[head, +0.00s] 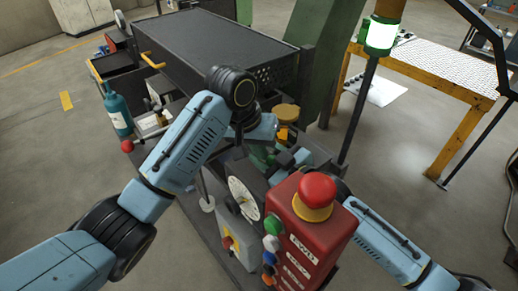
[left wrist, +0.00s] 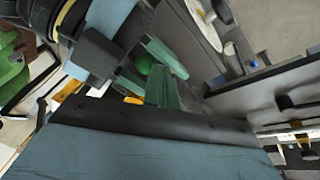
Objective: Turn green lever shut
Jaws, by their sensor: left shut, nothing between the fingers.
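A green part (head: 262,154), which looks like the lever, shows only in part under my left wrist in the head view. In the left wrist view a round green knob (left wrist: 146,63) sits beside green bars (left wrist: 163,88). I cannot tell which of these is the lever's handle. My left gripper (head: 282,160) is shut and empty, close to the green parts. Whether it touches them is unclear.
The red box (head: 312,238) with a red mushroom button (head: 318,190) stands close in front. A round white dial (head: 243,197) and a grey switch box (head: 237,238) are left of it. A black furnace casing (head: 215,50) lies behind. A teal bottle (head: 117,108) stands left.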

